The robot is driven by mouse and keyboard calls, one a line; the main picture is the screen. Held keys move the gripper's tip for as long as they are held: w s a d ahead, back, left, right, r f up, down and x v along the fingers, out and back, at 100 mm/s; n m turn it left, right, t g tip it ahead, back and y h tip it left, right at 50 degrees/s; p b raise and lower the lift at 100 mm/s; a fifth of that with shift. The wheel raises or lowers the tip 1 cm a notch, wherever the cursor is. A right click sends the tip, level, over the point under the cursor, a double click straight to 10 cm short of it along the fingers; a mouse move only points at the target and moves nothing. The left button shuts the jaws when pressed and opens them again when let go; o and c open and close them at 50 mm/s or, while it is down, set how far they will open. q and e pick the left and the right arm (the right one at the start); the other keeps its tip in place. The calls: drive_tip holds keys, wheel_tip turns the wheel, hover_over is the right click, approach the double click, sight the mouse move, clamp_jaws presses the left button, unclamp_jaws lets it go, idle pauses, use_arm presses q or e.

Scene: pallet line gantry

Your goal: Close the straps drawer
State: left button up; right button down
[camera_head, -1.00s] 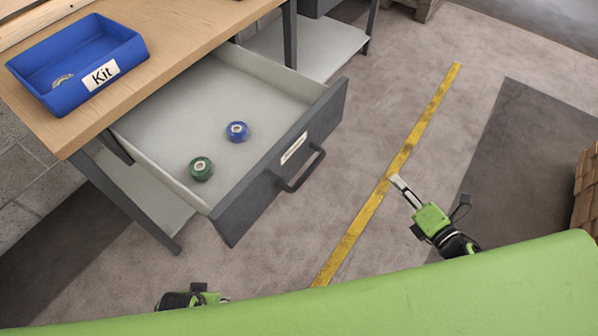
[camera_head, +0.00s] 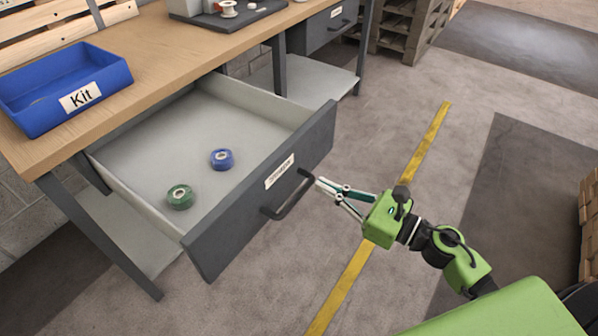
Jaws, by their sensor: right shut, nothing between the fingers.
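A grey drawer (camera_head: 230,225) stands pulled well out from under the wooden workbench. Its front has a white label, too small to read, and a dark bar handle (camera_head: 287,196). A green tape roll (camera_head: 180,196) and a blue tape roll (camera_head: 222,159) lie inside on the pale drawer floor. My right gripper (camera_head: 322,186) is shut and empty, its fingertips close to the right end of the handle. I cannot tell whether they touch it. My left gripper is out of view.
A blue Kit bin (camera_head: 65,88) sits on the bench top (camera_head: 165,60). A second drawer (camera_head: 325,28), closed, is farther along the bench. The floor in front, with a yellow line (camera_head: 428,135), is clear. Stacked wood stands at the right edge.

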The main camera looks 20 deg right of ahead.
sight(288, 168)
drive_tip(key=x, duration=0.5)
drive_tip(key=shift+w+a+r+p, duration=0.1)
drive_tip(key=shift+w+p, duration=0.1)
drive_tip(key=shift+p, duration=0.2)
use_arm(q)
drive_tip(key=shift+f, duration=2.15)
use_arm(e)
drive_tip(key=shift+x, duration=0.95)
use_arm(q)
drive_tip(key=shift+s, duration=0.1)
use_arm(e)
drive_tip(key=shift+a, duration=0.1)
